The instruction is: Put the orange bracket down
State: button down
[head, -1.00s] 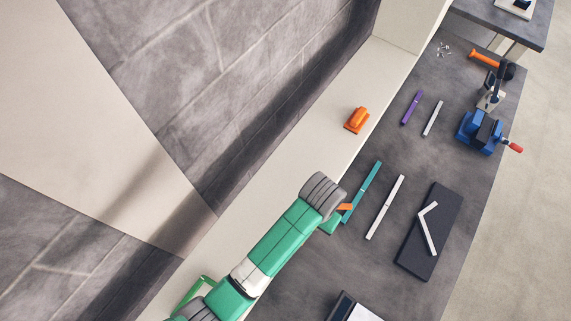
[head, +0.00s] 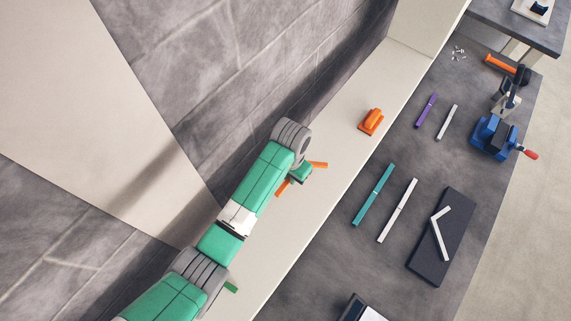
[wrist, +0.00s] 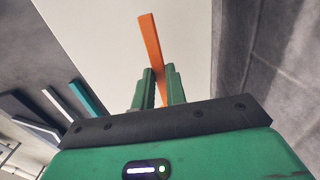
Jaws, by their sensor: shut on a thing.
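The orange bracket (head: 317,164) is in my gripper (head: 300,175). In the head view its two ends stick out on either side of the fingers, and my gripper hides its middle. In the wrist view the bracket (wrist: 150,38) points up and away between the two green fingers (wrist: 162,88), which are shut on it. My gripper is over the cream ledge (head: 325,190) beside the wall. I cannot tell whether the bracket touches the ledge.
An orange block-like object (head: 370,121) stands farther along the ledge. The dark bench (head: 330,255) at right holds a teal strip (head: 373,195), a white strip (head: 397,211), a dark pad (head: 455,225) with a bent white piece, and a blue vise (head: 492,137). The ledge around my gripper is clear.

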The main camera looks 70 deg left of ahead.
jog(key=a, duration=0.3)
jog(key=w+a, duration=0.1)
jog(key=a, duration=0.1)
jog(key=shift+w+f, duration=0.1)
jog(key=shift+f, duration=0.15)
jog(key=shift+d+f+b, duration=0.1)
jog(key=shift+f+b, duration=0.3)
jog(key=shift+f, duration=1.3)
jog(key=c, duration=1.9)
grip_release()
jog(key=shift+f, duration=0.2)
jog(key=o, duration=0.5)
jog(key=shift+c, duration=0.2)
notch_tip(320, 180, up, 12)
jog(key=p, duration=0.1)
jog(key=shift+r, duration=0.2)
